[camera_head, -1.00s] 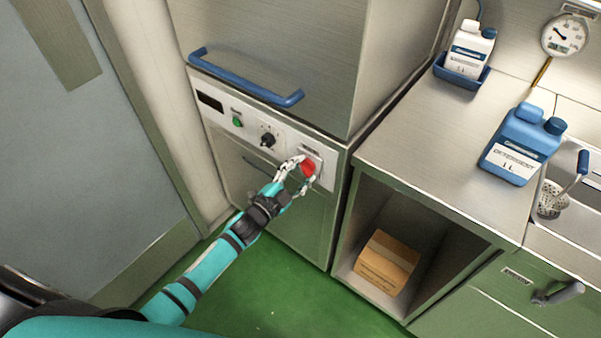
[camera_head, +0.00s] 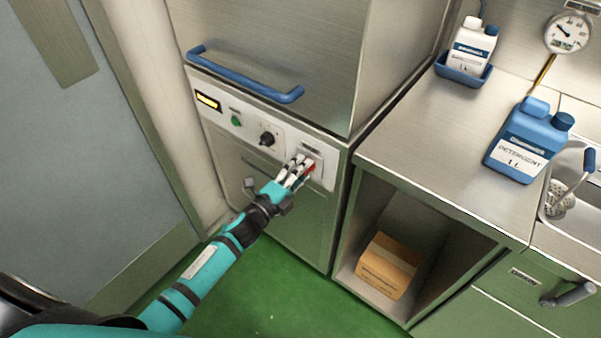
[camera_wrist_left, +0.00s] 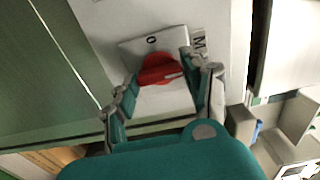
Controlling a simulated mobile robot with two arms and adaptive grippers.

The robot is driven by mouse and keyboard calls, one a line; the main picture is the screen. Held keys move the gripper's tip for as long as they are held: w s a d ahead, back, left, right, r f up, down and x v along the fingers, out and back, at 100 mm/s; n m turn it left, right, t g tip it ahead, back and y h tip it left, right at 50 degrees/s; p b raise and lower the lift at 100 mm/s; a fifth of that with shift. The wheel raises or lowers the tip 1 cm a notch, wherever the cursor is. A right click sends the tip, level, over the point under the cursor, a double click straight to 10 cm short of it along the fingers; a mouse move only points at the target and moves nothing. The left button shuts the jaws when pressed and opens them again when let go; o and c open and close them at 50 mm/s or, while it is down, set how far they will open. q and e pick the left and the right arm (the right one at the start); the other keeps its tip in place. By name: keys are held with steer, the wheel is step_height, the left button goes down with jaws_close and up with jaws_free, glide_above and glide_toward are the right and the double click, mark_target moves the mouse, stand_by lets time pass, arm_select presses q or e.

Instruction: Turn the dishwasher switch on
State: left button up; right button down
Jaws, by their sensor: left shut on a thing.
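The red rotary switch (camera_head: 311,168) is at the right end of the dishwasher's front control panel (camera_head: 262,113), partly hidden by my fingers in the head view. The wrist view shows the red switch (camera_wrist_left: 158,70) on a pale plate marked "0", with part of another letter label beside it. My left gripper (camera_head: 301,165) is shut on the switch, one finger on each side of it. The small display (camera_head: 207,100) at the panel's left end is lit yellow. My right gripper is not in view.
A green button (camera_head: 236,121) and a black knob (camera_head: 267,138) are left of the switch. A blue handle bar (camera_head: 245,80) runs above the panel. A counter with a blue detergent bottle (camera_head: 527,140) stands to the right, above an open shelf holding a cardboard box (camera_head: 387,264).

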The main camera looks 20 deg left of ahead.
arm_select(q)
steer(key=shift+f, duration=0.1)
stand_by(0.4)
steer(key=o, duration=1.2)
steer(key=shift+c, duration=0.2)
steer(key=v, duration=1.2)
